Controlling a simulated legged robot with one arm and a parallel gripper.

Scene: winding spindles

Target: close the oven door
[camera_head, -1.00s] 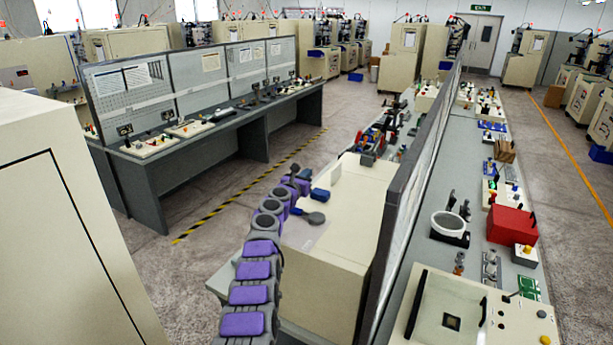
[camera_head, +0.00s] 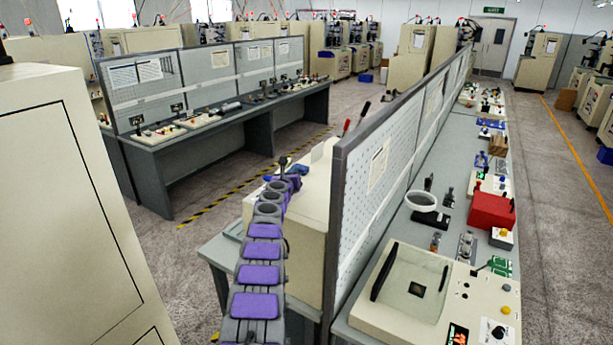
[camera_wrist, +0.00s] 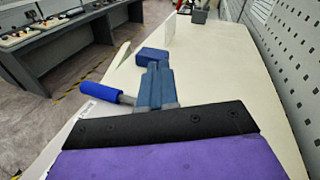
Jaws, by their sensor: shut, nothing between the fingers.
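My gripper (camera_wrist: 154,57) shows in the wrist view as blue fingers, shut and empty, over a cream top surface (camera_wrist: 220,75). In the head view my arm reaches to the cream box (camera_head: 312,225) on the bench, which may be the oven; the arm hides most of the gripper there. A blue cylindrical grip (camera_wrist: 99,92) on a grey stem lies just left of my fingers in the wrist view; I cannot tell if they touch. A thin pale upright panel (camera_wrist: 168,29) stands beyond the fingertips. I cannot make out which part is the oven door.
A perforated board (camera_head: 362,180) stands close to the right of the cream box. Beyond it a bench carries a red box (camera_head: 491,211) and a cream control unit (camera_head: 410,285). A tall cream cabinet (camera_head: 65,200) is at the left. Open floor (camera_head: 205,240) lies between.

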